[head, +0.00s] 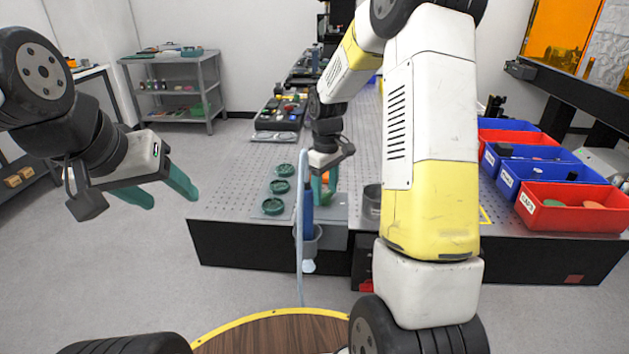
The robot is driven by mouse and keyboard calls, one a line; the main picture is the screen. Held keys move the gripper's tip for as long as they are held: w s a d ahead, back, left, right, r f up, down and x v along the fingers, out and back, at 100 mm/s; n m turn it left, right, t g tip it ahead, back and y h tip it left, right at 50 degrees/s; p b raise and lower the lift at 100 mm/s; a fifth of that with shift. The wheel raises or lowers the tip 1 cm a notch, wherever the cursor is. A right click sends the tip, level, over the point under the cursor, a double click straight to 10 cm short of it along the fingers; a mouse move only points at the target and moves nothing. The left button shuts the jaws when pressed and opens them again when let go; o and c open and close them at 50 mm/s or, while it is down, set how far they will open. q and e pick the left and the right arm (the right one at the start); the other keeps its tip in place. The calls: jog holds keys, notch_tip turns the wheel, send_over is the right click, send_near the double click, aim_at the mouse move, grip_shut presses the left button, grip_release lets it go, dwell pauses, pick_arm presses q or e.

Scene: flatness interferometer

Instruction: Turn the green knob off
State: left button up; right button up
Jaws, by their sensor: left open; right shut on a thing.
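My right gripper (324,186) reaches down to the perforated table top near its front edge, with its teal fingers closed. A small green patch, which looks like the green knob (327,199), shows at the fingertips. The fingers hide most of it, so its turn position cannot be told. A small orange part (325,177) shows between the fingers. My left gripper (168,190) is open and empty, in the air left of the table.
Several round green dishes (272,206) lie left of the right gripper. A grey container (372,203) stands to the right. A red bin (570,212) and blue bins sit further right.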

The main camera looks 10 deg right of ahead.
aim_at(325, 194)
jog(key=m, duration=0.5)
jog(key=shift+m, duration=0.3)
jog(key=m, duration=0.5)
jog(key=shift+m, duration=0.3)
jog(key=o, duration=1.4)
jog(key=shift+r, duration=0.1)
notch_tip(325, 194, up, 8)
jog(key=shift+f, duration=0.25)
jog(key=shift+r, duration=0.1)
